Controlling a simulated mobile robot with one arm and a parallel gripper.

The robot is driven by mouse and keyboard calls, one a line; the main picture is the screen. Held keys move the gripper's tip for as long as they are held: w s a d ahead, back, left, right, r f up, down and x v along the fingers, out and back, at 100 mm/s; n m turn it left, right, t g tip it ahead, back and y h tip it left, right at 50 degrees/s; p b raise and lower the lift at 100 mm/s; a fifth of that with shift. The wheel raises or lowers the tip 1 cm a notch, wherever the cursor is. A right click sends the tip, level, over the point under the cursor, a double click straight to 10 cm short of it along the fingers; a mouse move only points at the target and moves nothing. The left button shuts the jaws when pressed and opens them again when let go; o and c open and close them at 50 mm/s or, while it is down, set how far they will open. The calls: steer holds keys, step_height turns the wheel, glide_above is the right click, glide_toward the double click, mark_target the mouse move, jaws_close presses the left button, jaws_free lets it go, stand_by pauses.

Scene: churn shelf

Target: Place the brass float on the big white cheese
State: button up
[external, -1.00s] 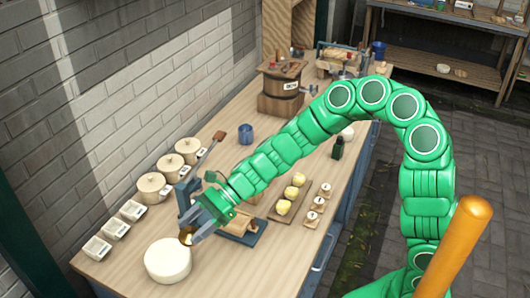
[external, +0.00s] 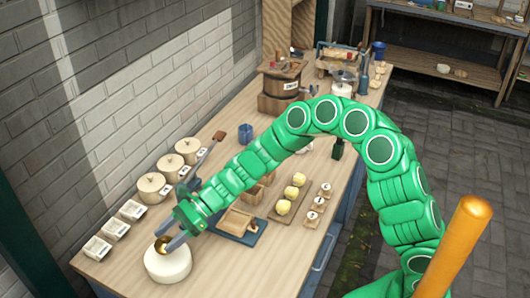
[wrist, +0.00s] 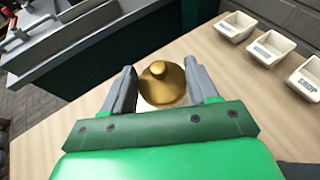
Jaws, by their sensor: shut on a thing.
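The big white cheese (external: 168,266) is a pale round wheel at the near left end of the bench. The brass float (external: 162,243) is a small gold rounded piece with a knob on top, seen large in the wrist view (wrist: 161,84). My gripper (external: 170,243) is over the cheese, its grey fingers shut on the float from both sides. The float is at the cheese's top, and I cannot tell whether it touches it. In the wrist view my gripper (wrist: 160,90) hides most of the cheese.
Several white dishes (external: 115,228) and lidded crocks (external: 152,187) line the wall side. A wooden box on a blue tray (external: 240,226) and a board with yellow lumps (external: 285,205) lie to the right. A wooden churn (external: 282,88) stands farther back.

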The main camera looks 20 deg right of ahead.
steer(key=shift+w+a+f, duration=0.1)
steer(key=shift+a+f, duration=0.05)
steer(key=shift+f, duration=1.65)
steer(key=shift+f, duration=0.1)
steer(key=o, duration=1)
steer(key=shift+v, duration=5.95)
steer(key=shift+w, duration=0.15)
